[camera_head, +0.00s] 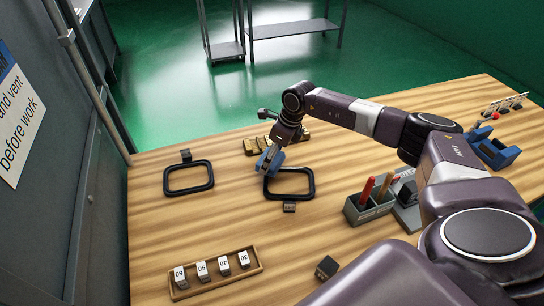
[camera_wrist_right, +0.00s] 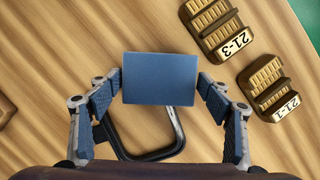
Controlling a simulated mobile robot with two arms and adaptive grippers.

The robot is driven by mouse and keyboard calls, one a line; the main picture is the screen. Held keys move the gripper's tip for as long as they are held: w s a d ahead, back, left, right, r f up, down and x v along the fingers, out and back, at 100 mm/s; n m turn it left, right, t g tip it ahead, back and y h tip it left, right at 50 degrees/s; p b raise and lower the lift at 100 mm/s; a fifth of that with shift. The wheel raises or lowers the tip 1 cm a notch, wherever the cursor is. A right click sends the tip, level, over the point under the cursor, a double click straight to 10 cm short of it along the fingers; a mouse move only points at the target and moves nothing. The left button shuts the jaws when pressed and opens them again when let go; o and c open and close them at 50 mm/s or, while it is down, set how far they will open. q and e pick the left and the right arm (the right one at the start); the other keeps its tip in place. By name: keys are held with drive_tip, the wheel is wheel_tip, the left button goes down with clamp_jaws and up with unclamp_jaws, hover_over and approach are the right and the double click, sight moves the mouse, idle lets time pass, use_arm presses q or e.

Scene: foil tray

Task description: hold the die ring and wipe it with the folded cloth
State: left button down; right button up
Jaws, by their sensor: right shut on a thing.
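My right gripper (camera_head: 268,158) reaches in from the right over the table. It is shut on the folded cloth, a flat blue rectangle (camera_wrist_right: 160,78) between its two fingers in the wrist view. A black rounded-square ring (camera_head: 313,183), which looks like a die ring, lies flat just below and right of the gripper. In the wrist view, the cloth hides the far part of this ring (camera_wrist_right: 180,130); whether they touch is unclear. A second black ring (camera_head: 167,181) lies on the left of the table. My left gripper is not in view.
Brass type blocks (camera_head: 262,145) sit behind the gripper. A wooden tray (camera_head: 217,283) of numbered blocks is at the front left, a dark cube (camera_head: 327,267) at the front.

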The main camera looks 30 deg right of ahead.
sight(282, 160)
drive_tip(key=shift+f+b, duration=0.6)
drive_tip(key=shift+f, duration=0.2)
drive_tip(key=shift+s+d, duration=0.1)
